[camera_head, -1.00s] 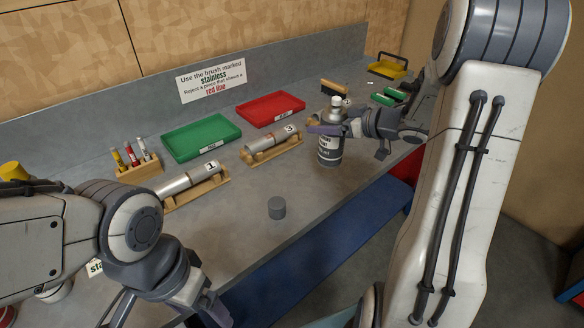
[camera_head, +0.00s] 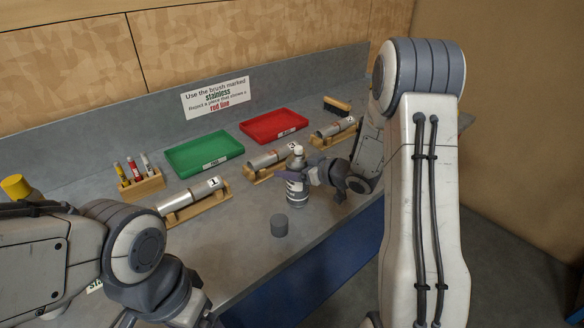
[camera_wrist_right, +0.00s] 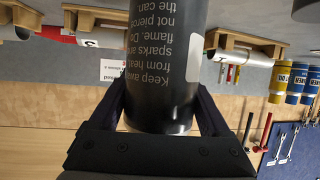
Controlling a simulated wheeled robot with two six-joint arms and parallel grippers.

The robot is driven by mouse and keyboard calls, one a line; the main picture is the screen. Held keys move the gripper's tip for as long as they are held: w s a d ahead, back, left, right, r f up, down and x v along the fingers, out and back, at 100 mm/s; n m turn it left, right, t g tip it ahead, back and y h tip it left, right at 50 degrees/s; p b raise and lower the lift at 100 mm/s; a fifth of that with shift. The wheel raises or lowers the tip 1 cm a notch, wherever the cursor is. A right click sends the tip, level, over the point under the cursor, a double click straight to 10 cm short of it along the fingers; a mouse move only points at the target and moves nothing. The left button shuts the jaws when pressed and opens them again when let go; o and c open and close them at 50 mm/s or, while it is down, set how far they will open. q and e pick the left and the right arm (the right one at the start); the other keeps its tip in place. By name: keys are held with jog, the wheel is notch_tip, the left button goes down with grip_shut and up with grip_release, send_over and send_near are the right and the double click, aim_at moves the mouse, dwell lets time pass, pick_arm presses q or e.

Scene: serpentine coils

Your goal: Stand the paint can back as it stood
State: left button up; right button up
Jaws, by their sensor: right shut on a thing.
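The paint can (camera_head: 297,193), a grey spray can with a dark printed label and a pale nozzle top, is upright at the front of the bench. My right gripper (camera_head: 302,175) is shut around its upper body. In the right wrist view the can (camera_wrist_right: 165,60) sits between both fingers, its label text upside down. Whether its base touches the bench is not clear. A small dark grey cylinder (camera_head: 279,225), perhaps its cap, stands on the bench just in front of it. My left gripper (camera_head: 200,312) is low at the bottom edge, its jaws unclear.
Metal tubes on wooden cradles (camera_head: 195,200) line the bench behind the can. A green tray (camera_head: 204,152), a red tray (camera_head: 273,126), a marker holder (camera_head: 140,185) and a brush (camera_head: 337,105) stand farther back. Bare bench lies left of the small cylinder.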

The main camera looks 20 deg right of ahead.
jog(key=shift+f, duration=0.15)
jog(key=o, duration=1.6)
jog(key=shift+c, duration=0.2)
jog(key=shift+r, duration=0.3)
jog(key=v, duration=1.2)
jog(key=shift+f, duration=0.2)
